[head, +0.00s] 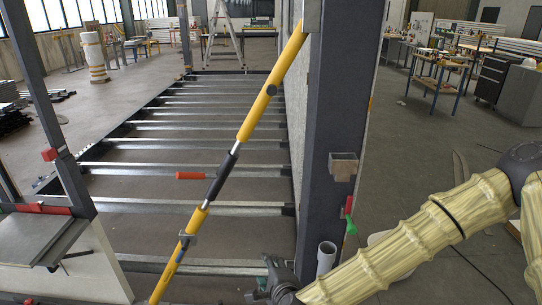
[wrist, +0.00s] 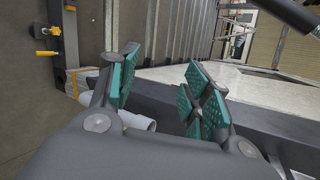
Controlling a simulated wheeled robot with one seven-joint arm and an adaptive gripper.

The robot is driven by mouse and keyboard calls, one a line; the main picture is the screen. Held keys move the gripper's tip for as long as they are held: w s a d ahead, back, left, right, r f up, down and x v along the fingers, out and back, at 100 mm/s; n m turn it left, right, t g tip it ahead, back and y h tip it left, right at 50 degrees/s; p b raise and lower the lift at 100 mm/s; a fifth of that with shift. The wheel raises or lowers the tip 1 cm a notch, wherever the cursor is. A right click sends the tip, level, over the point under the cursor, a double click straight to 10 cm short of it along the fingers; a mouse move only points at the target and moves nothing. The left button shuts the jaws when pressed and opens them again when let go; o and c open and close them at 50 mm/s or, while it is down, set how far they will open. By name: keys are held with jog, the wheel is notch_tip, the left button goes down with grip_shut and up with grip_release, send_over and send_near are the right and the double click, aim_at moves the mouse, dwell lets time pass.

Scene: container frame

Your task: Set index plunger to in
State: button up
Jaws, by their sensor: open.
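My gripper (head: 268,280) is low in the head view, left of the dark upright's foot. In the wrist view its green-padded fingers (wrist: 160,75) are spread, with nothing held between them. A yellow telescopic brace (head: 254,115) with a black sleeve (head: 222,176) slants up to the dark upright. A small grey collar with a side pin (head: 187,240) sits on its lower part, and a dark round knob (head: 271,90) on its upper part. I cannot tell which fitting is the index plunger, or whether it is in. The gripper is apart from both fittings.
The dark upright (head: 334,130) carries an open box (head: 343,166) and a green-handled part (head: 349,216). A pale pipe (head: 326,258) stands by its foot, right of my gripper. A red-handled lever (head: 191,175) lies behind the brace. Steel floor crossbars (head: 180,208) extend behind.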

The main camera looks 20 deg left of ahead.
jog(key=w+a+r+m+t+p, duration=0.1)
jog(key=w+a+r+m+t, duration=0.2)
jog(key=r, duration=0.8)
jog(key=w+a+r+m+t+p, duration=0.1)
jog(key=w+r+m, duration=0.3)
jog(key=r, duration=0.7)
jog(key=m+t+h, duration=0.2)
jog(key=m+t, duration=0.1)
jog(key=m, duration=0.5)
send_near(272, 92)
jog(key=p+x, duration=0.4)
jog(key=x, duration=0.3)
jog(key=shift+w+a+r, duration=0.1)
jog(key=shift+w+r, duration=0.1)
jog(key=shift+p+x, duration=0.4)
jog(key=shift+x, duration=0.35)
jog(key=shift+f, duration=0.15)
